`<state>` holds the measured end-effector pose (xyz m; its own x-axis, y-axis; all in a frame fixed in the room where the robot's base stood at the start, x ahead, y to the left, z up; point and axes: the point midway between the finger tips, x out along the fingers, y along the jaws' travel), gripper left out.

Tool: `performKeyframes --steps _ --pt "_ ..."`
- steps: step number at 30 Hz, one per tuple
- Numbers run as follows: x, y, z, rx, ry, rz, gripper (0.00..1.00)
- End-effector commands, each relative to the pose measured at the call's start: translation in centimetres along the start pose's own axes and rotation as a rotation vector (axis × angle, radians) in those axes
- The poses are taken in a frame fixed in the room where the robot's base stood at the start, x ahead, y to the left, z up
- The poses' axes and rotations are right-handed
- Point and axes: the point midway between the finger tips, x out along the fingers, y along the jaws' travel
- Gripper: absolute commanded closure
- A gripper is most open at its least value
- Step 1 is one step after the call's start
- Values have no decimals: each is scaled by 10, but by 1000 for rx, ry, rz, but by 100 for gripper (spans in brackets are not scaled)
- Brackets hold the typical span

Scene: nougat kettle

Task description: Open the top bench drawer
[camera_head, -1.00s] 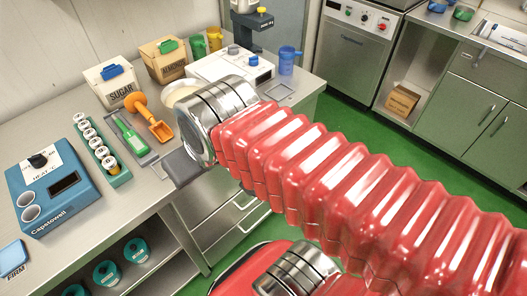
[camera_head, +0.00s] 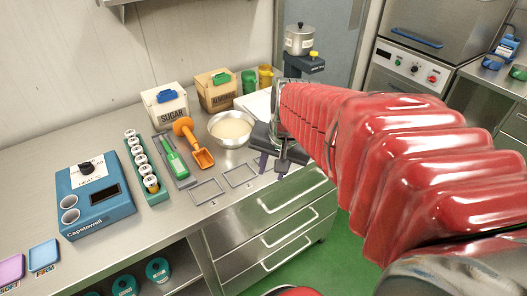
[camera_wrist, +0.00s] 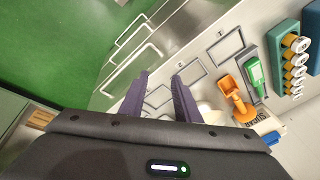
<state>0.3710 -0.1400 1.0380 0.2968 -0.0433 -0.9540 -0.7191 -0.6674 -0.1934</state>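The bench drawers are a stack of three steel fronts with bar handles, all looking shut. The top bench drawer (camera_head: 262,211) is the one just under the worktop, with its handle (camera_head: 292,196) along the front. In the wrist view the handles show at upper left, the nearest handle (camera_wrist: 124,73) just left of the fingers. My gripper (camera_head: 272,165) is over the front edge of the worktop, above and behind the top handle in the head view. Its two dark purple fingers (camera_wrist: 159,84) are apart with nothing between them. They do not appear to touch the handle.
The worktop holds a bowl (camera_head: 231,129), an orange scoop (camera_head: 197,150), a green-handled tool (camera_head: 174,158), a sugar box (camera_head: 166,108) and a blue device (camera_head: 95,196). Marked squares (camera_head: 207,191) lie near the front edge. Green floor (camera_head: 340,240) is clear before the drawers.

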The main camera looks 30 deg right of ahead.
Motion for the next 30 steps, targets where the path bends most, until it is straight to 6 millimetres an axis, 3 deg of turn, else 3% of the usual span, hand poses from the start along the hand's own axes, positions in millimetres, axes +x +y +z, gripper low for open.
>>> performKeyframes --steps 9,15,19,30 --pt "51 66 -62 441 -60 56 71" --pt "76 104 -84 646 -82 77 71" --pt "81 114 -89 698 -86 81 71" --pt "82 114 -89 703 -86 82 71"
